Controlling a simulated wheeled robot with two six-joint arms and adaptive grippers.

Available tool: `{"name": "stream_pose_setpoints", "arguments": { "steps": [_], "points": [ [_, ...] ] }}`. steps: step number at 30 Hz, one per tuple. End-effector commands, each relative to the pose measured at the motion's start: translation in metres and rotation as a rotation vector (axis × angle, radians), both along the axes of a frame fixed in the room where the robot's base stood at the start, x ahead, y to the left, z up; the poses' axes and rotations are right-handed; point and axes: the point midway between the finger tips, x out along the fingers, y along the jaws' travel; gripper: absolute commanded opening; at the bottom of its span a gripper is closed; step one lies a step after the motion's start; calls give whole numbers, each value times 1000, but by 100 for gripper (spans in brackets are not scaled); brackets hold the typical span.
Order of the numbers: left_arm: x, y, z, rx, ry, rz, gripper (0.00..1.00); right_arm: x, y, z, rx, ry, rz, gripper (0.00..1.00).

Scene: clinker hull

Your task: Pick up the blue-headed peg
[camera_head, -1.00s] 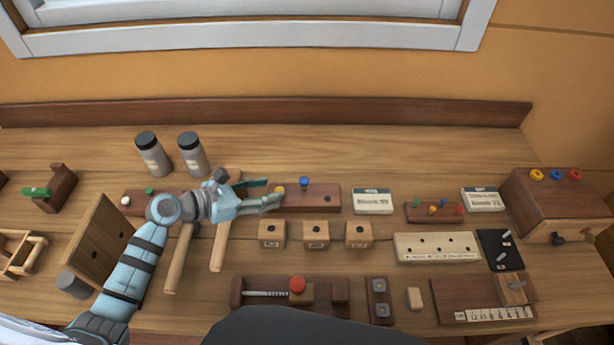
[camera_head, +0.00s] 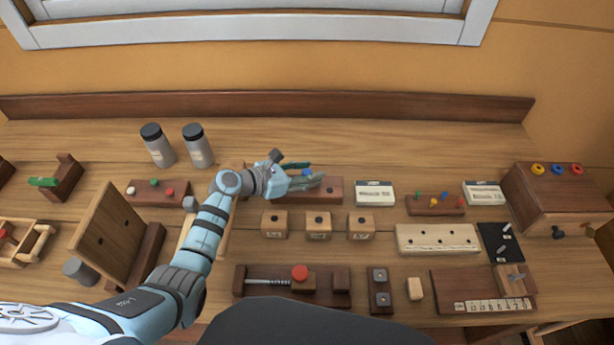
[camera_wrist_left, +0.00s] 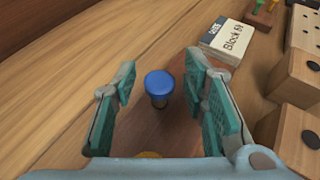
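The blue-headed peg (camera_wrist_left: 159,84) stands upright in a dark wooden block (camera_wrist_left: 160,130), with its round blue head on a dark shaft. In the head view its head (camera_head: 307,172) is partly hidden by my left gripper (camera_head: 315,174). The left gripper is open, its green-padded fingers on either side of the peg in the wrist view. I see a gap between each pad and the head, so it is not gripped. A yellow head (camera_wrist_left: 149,155) shows at the bottom edge of the wrist view, mostly hidden by the gripper. My right gripper is out of view.
A white label card (camera_head: 375,194) lies right of the block. Small wooden cubes (camera_head: 318,227) stand in front. Farther right is a small rack (camera_head: 434,205) of coloured pegs. Two grey jars (camera_head: 198,147) stand behind and left. The tabletop behind the block is clear.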

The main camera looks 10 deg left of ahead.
Motion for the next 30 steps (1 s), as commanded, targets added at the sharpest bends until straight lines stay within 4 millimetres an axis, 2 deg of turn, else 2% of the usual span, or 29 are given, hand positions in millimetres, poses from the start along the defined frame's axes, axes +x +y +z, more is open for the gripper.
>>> {"name": "stream_pose_setpoints", "arguments": {
  "steps": [1,4,5,14,19,23,26,30],
  "points": [
    [0,0,0,0,0,0,27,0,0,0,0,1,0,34],
    [0,0,0,0,0,0,11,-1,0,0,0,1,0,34],
    [0,0,0,0,0,0,10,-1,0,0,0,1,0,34],
    [0,0,0,0,0,0,9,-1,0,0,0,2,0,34],
    [0,0,11,1,-2,-1,9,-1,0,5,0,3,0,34],
    [0,0,36,1,-4,0,9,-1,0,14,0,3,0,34],
    [0,0,66,1,-7,0,9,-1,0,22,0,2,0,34],
    [0,1,115,2,-7,0,9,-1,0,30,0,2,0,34]
  ]
}}
